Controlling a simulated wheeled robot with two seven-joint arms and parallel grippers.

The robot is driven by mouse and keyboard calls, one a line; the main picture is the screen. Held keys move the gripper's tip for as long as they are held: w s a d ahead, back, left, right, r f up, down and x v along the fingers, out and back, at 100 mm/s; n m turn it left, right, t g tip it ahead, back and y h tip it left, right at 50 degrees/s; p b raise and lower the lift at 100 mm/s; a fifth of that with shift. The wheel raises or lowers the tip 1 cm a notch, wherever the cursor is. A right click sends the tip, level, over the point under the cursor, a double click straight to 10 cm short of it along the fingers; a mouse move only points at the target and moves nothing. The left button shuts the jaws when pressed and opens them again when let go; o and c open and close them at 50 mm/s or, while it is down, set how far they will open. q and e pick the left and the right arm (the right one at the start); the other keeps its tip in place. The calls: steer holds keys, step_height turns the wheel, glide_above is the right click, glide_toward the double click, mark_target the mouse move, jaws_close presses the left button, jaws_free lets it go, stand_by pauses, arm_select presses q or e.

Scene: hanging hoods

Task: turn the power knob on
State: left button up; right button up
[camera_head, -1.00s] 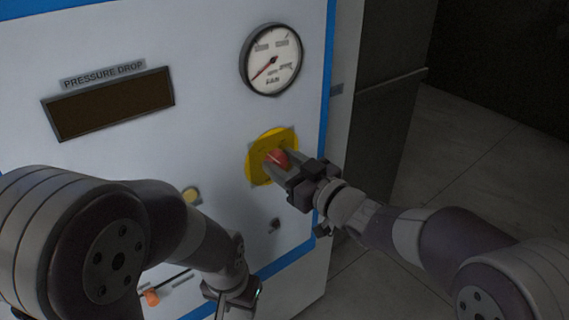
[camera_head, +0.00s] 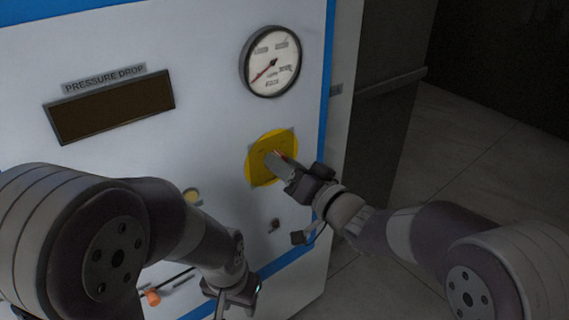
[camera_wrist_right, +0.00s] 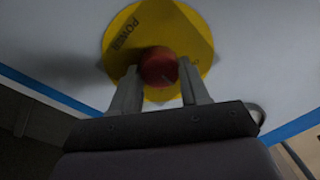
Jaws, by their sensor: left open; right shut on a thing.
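The red power knob (camera_wrist_right: 158,67) sits on a round yellow plate (camera_head: 258,165) marked POWER, on the front of the white panel. My right gripper (camera_head: 276,161) is shut on the knob, with one finger on either side of it in the right wrist view. The yellow plate (camera_wrist_right: 124,33) looks tilted in the right wrist view. My left gripper (camera_head: 234,302) is open and empty, low in front of the panel, partly cut off by the frame edge.
A round gauge (camera_head: 272,60) is above the knob. A dark display (camera_head: 110,107) labelled PRESSURE DROP is at the upper left. A small yellowish button (camera_head: 192,196) and an orange-tipped lever (camera_head: 153,298) are lower on the panel. Open floor (camera_head: 480,150) lies to the right.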

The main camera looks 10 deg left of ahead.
steer(key=shift+f+m+t+p, duration=0.15)
steer(key=shift+m+p, duration=0.05)
steer(key=shift+m, duration=1.75)
steer(key=shift+f+m+t+p, duration=0.1)
steer(key=shift+m+t+p, duration=0.1)
steer(key=shift+m, duration=1.75)
steer(key=o, duration=1.1)
steer(key=shift+c, duration=0.2)
steer(key=shift+s+d, duration=0.1)
